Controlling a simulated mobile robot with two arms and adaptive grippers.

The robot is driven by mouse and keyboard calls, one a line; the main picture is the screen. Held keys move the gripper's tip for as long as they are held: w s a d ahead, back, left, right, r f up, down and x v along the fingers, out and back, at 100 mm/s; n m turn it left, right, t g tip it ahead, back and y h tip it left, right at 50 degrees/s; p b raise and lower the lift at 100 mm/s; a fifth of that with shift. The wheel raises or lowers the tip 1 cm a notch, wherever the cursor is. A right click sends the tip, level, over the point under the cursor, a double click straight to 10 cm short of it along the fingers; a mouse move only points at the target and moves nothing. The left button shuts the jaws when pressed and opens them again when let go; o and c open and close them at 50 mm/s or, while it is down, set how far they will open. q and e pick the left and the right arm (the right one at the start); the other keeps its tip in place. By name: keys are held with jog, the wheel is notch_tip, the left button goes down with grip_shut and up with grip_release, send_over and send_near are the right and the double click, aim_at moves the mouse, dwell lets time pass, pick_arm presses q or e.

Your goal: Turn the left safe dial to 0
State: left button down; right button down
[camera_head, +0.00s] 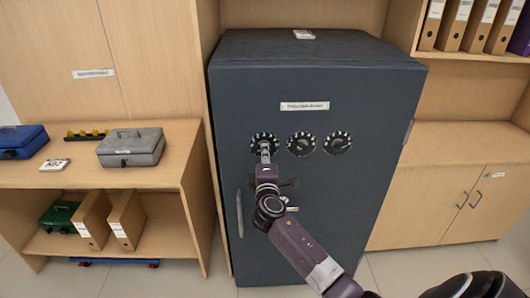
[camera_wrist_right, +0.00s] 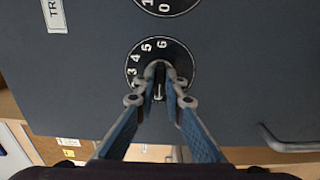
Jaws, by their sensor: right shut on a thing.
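The left safe dial (camera_head: 256,140) is the leftmost of three round black dials on the front of the dark grey safe (camera_head: 320,215). In the wrist view the left dial (camera_wrist_right: 181,58) faces me, with numbers 3, 4, 5 and 6 showing on its upper rim. My right gripper (camera_head: 265,152) reaches up to this dial from below. In the wrist view its fingertips (camera_wrist_right: 159,78) are closed around the dial's central knob, which they mostly hide. The dial's lower numbers are covered by the fingers, and I cannot tell its setting. My left gripper is not in view.
The middle dial (camera_head: 301,144) and right dial (camera_head: 338,142) sit close by on the right. A vertical door handle (camera_head: 239,213) stands out below left. A grey cash box (camera_head: 131,148) rests on the left shelf. A low cabinet (camera_head: 440,205) stands right.

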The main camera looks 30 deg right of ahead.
jog(key=shift+f, duration=0.1)
jog(key=c, duration=2)
grip_release()
jog(key=shift+s+a, duration=0.1)
jog(key=v, duration=1.2)
